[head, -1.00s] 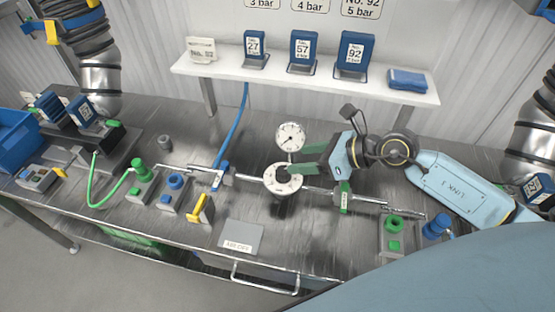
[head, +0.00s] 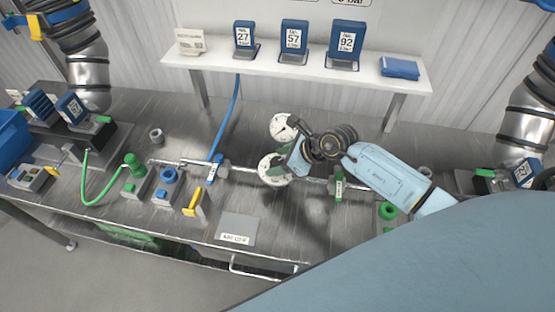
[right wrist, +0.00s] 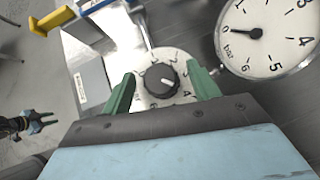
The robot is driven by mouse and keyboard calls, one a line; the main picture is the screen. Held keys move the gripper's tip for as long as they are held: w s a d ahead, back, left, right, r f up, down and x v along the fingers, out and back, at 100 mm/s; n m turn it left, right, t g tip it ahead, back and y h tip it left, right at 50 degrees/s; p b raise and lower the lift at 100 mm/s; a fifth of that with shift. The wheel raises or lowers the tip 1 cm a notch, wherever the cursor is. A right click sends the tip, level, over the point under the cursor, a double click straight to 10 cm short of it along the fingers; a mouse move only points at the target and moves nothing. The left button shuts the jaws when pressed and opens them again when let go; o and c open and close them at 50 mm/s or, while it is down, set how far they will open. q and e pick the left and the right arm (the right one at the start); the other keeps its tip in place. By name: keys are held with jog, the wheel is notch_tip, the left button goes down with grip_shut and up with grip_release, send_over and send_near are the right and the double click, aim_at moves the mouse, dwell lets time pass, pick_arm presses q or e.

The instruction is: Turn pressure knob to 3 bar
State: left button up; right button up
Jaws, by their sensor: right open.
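The black pressure knob (right wrist: 160,79) sits in the middle of a round white dial (right wrist: 174,62) with numbers. A white mark on the knob points to the lower right. My right gripper (right wrist: 163,84) is open, with its green fingers on either side of the knob; contact is not clear. In the head view, my right gripper (head: 287,167) is over the white dial (head: 267,164) and hides the knob. The round pressure gauge (right wrist: 266,34) is at upper right in the wrist view, its needle toward the left. The gauge (head: 279,124) is partly covered in the head view.
A pipe with a blue-handled valve (head: 214,170) and a green-tagged part (head: 339,186) runs either side. A yellow handle (head: 193,203) and a grey labelled plate (head: 236,229) lie nearer. A white shelf (head: 290,78) with blue labelled boxes stands behind.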

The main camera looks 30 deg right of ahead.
jog(key=shift+w+a+f, duration=0.25)
jog(key=shift+a+f, duration=0.05)
jog(key=shift+f, duration=0.1)
jog(key=c, duration=1)
jog(key=shift+o, duration=0.2)
jog(key=shift+b, duration=0.5)
jog(key=n+g+y+b, duration=0.1)
jog(key=n+g+b, duration=0.1)
jog(key=n+b, duration=0.2)
jog(key=n+g+y+b, duration=0.1)
jog(key=n+g+b, duration=0.2)
jog(key=b, duration=0.7)
jog(key=shift+f+n+y, duration=0.15)
jog(key=shift+n+y, duration=0.25)
jog(key=shift+n+g+b, duration=0.6)
jog(key=shift+b, duration=0.35)
jog(key=shift+r, duration=0.2)
jog(key=o, duration=1)
jog(key=shift+c, duration=0.2)
